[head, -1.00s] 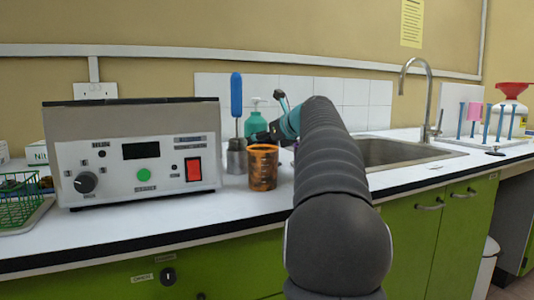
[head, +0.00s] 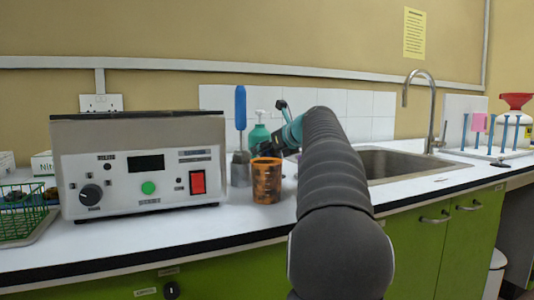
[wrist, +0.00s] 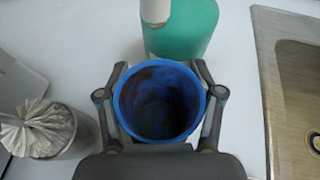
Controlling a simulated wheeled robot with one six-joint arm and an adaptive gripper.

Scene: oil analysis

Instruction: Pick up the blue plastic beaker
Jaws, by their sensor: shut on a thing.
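The blue plastic beaker (wrist: 160,102) stands between the two fingers of my gripper (wrist: 160,98) in the wrist view. I look down into its open mouth, and its inside is dark. The fingers press on it from left and right. In the head view my gripper (head: 279,150) is low behind an orange-brown beaker (head: 266,183), which hides most of the fingers and the blue beaker. I cannot tell whether the blue beaker touches the counter.
A green bottle (wrist: 183,28) stands just beyond the beaker. A grey metal container (wrist: 60,140) with crumpled pale material is to the left. The sink (head: 385,167) is to the right. A control box (head: 140,170) stands on the left of the counter (head: 230,222).

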